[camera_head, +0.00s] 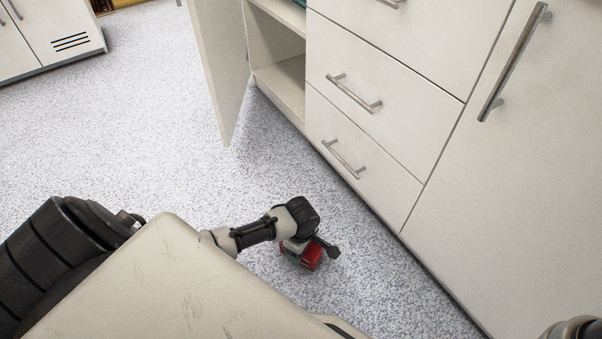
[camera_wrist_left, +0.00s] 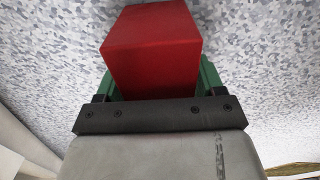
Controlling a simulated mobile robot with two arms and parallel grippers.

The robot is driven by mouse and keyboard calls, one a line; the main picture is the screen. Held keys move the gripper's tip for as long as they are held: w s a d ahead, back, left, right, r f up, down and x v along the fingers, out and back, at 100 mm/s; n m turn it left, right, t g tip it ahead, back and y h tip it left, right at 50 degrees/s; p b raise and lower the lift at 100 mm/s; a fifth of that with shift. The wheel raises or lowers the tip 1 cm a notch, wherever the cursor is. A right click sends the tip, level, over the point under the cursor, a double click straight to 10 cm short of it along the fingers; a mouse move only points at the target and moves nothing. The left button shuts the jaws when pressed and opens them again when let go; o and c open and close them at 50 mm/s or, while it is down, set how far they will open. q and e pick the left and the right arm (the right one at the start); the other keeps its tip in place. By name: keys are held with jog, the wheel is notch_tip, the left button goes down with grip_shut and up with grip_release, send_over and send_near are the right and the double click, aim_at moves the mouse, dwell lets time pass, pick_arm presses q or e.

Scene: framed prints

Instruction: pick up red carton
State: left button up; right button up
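The red carton (camera_head: 312,257) is low by the floor in front of the drawers in the head view, partly covered by my left gripper (camera_head: 308,250). In the left wrist view the red carton (camera_wrist_left: 152,55) fills the space between the green fingers, which lie against its two sides. My left gripper looks shut on it. The fingertips are mostly hidden behind the carton. I cannot tell whether the carton touches the floor. My right gripper is out of view; only a bit of my right arm shows at the lower right corner.
A white cabinet with drawers (camera_head: 352,115) stands close to the right of the carton. Its door (camera_head: 220,70) hangs open beside a shelf compartment (camera_head: 283,85). Another white cabinet (camera_head: 55,35) is at the far left. The speckled floor (camera_head: 120,130) between them is clear.

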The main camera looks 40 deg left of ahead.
pick_arm(q)
jog(key=c, duration=0.7)
jog(key=shift+r, duration=0.15)
